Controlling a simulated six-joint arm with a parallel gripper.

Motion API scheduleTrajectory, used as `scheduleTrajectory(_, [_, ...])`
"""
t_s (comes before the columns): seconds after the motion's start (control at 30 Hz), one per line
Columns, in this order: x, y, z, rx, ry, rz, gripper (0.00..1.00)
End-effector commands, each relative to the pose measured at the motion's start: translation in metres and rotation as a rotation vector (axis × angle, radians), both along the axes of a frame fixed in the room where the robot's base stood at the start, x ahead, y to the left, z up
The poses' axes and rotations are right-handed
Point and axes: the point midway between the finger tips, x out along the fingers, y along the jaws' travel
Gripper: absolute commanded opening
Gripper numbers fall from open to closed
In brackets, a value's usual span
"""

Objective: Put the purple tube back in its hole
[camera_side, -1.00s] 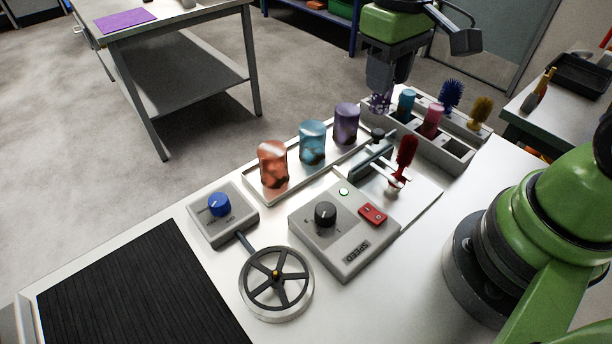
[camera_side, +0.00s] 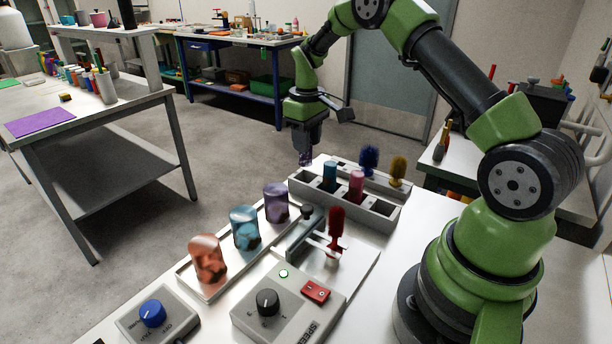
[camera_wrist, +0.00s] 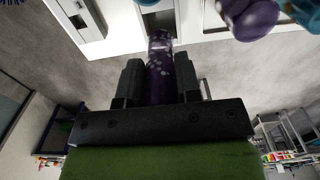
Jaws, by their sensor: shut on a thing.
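My gripper (camera_side: 304,150) is shut on the purple tube (camera_wrist: 160,72), which has pale speckles. In the side view, the purple tube (camera_side: 305,158) points down beneath the gripper, at the left end of the grey rack (camera_side: 375,222). Its lower end looks close to the rack; I cannot tell the exact gap. In the wrist view, the tube lies between both fingers, and its far end is close to a dark square hole (camera_wrist: 158,20) in the rack. A cyan tube (camera_side: 330,174) and a pink tube (camera_side: 356,184) stand in the rack.
Blue (camera_side: 369,158) and yellow (camera_side: 398,167) brushes stand behind the rack. A red brush (camera_side: 337,222) stands in front. Orange (camera_side: 208,260), teal (camera_side: 245,228) and purple (camera_side: 276,203) jars stand on a tray to the left. A control box (camera_side: 285,305) is nearer.

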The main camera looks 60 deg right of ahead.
Motion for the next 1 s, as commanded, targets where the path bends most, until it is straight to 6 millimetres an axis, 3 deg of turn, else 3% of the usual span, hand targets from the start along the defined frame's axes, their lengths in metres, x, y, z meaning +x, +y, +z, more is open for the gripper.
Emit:
scheduleTrajectory(0.1, [-0.001, 0.001, -0.022, 0.001, 0.003, 0.0, 0.09])
scheduleTrajectory(0.5, [0.0, 0.001, -0.068, 0.001, 0.001, -0.001, 0.09])
scheduleTrajectory(0.9, [0.0, 0.001, -0.073, -0.001, -0.001, -0.001, 0.09])
scheduleTrajectory(0.93, [0.0, 0.001, -0.072, -0.001, -0.002, -0.001, 0.38])
scheduleTrajectory(1.0, [0.0, 0.001, -0.072, -0.001, -0.002, -0.001, 0.54])
